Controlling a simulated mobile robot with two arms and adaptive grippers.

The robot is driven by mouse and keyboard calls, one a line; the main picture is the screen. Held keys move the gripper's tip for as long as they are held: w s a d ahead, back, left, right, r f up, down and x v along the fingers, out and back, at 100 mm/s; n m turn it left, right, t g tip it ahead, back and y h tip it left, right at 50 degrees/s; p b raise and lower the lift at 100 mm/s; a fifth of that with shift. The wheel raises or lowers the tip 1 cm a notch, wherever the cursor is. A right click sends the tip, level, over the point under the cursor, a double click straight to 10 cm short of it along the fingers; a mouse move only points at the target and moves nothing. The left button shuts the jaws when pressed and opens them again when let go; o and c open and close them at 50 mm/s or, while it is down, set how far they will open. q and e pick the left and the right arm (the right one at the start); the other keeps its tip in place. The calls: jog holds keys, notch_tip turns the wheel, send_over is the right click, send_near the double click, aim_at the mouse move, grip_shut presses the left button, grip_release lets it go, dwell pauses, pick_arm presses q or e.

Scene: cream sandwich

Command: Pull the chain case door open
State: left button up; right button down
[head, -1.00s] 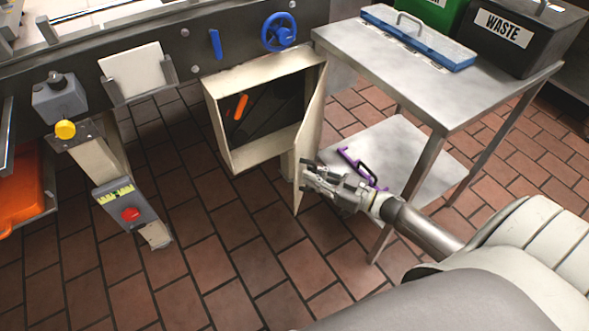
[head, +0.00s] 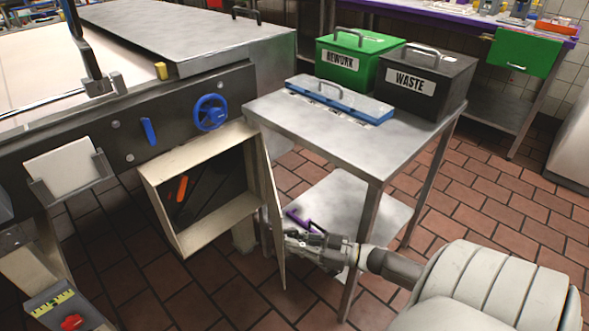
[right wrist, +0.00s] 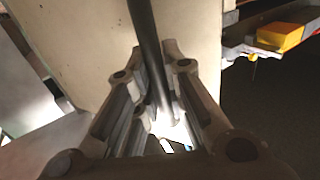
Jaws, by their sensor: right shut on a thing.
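The cream chain case (head: 205,195) hangs under the dark machine side rail. Its door (head: 270,205) is hinged on the right and stands swung wide open, showing the dark inside with an orange-handled item (head: 182,188). My right gripper (head: 275,240) is at the outer face of the door, partly hidden behind it. In the right wrist view its fingers (right wrist: 155,100) are closed around a dark bar-shaped handle (right wrist: 146,45), with the cream door panel (right wrist: 80,40) behind. My left gripper is not in view.
A steel side table (head: 345,150) stands right of the door, close to my right arm. It carries a blue case (head: 338,98), a green REWORK bin (head: 352,62) and a black WASTE bin (head: 425,82). Brick floor is clear in front of the case.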

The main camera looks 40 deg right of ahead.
jog(key=c, duration=1.5)
grip_release()
jog(key=v, duration=1.2)
jog(key=shift+f, duration=0.1)
